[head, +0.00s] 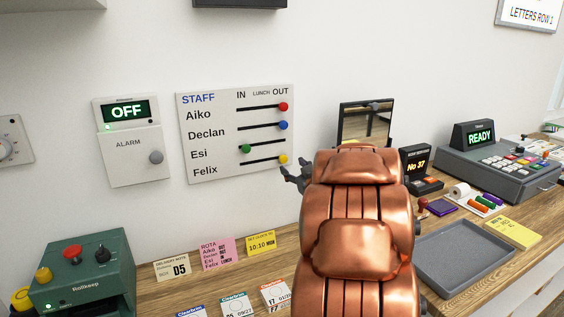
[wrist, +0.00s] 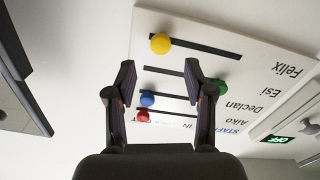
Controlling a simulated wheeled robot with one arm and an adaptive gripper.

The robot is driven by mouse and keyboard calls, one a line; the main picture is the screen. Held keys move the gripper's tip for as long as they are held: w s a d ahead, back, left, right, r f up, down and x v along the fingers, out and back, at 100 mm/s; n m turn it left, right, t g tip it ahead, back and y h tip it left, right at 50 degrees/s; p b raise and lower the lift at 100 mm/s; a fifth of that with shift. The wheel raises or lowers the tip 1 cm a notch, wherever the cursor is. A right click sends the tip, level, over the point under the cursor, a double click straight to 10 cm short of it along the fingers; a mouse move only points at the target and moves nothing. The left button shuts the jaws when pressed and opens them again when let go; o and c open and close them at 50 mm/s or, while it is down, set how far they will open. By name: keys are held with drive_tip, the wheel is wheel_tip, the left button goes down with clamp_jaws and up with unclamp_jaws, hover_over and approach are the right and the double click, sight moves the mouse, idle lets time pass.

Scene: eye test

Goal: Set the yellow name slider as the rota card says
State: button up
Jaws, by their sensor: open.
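The white staff board (head: 224,150) hangs on the wall, with columns IN, LUNCH and OUT. The yellow slider knob (head: 283,159) is in Felix's row at the OUT end. It also shows in the wrist view (wrist: 160,43), where the board appears upside down. The pink rota card (head: 217,253) stands on the counter; its small Felix line appears to read LUNCH. My gripper (wrist: 160,80) is open and empty, with the yellow knob beyond its fingertips, not between them. In the head view, its dark fingers show just right of the knob; my copper arm hides the rest.
An alarm panel (head: 128,172) is left of the board.

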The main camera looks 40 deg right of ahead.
sight(284, 160)
drive_tip(key=shift+p+x, duration=0.4)
drive_tip(key=shift+x, duration=2.85)
drive_tip(key=shift+s+f, duration=0.1)
clamp_jaws()
